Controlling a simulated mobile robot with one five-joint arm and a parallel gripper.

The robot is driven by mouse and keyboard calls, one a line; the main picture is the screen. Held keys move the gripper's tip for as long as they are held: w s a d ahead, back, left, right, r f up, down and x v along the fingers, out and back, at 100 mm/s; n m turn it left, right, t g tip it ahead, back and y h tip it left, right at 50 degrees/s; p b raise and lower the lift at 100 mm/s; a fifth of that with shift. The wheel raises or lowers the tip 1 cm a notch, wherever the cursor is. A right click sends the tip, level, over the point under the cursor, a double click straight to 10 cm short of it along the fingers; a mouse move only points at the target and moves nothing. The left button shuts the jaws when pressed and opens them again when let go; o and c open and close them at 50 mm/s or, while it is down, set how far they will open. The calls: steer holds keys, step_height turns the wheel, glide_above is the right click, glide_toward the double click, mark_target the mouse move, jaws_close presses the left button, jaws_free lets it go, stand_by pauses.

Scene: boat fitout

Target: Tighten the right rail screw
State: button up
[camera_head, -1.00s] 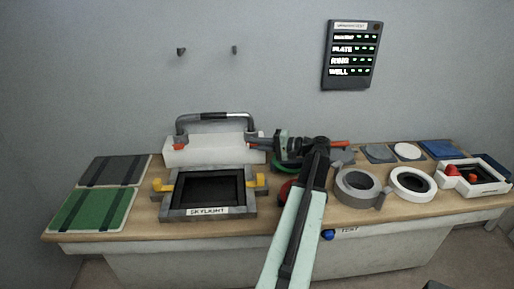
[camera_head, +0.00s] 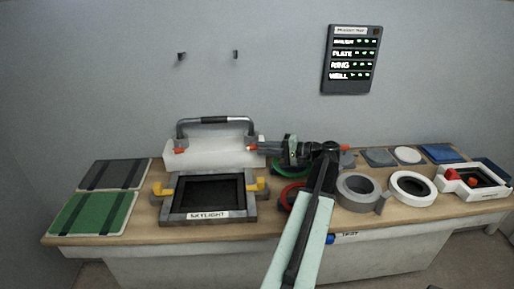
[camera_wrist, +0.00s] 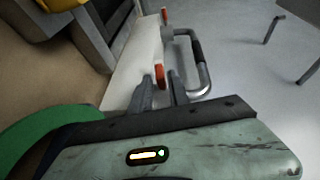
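The white rail block (camera_head: 210,155) stands at the back of the bench, with a grey handle rail (camera_head: 215,121) arched over it. The right rail screw (camera_head: 252,147) is a red head on the block's right end. It also shows in the wrist view (camera_wrist: 160,76). The left rail screw (camera_head: 180,150) is red too and shows farther off in the wrist view (camera_wrist: 164,15). My gripper (camera_wrist: 161,78) reaches the right screw from the right. Its two fingers stand apart, with the screw head between or just beyond their tips; I cannot tell whether they touch it.
A skylight frame (camera_head: 165,212) with yellow clamps stands in front of the block. A green panel (camera_head: 92,212) and a dark panel (camera_head: 115,174) lie left. A green ring (camera_wrist: 40,130) lies under my gripper. Grey (camera_head: 360,203) and white (camera_head: 391,186) rings lie right.

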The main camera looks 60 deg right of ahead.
steer(key=v, duration=0.4)
steer(key=shift+s, duration=0.2)
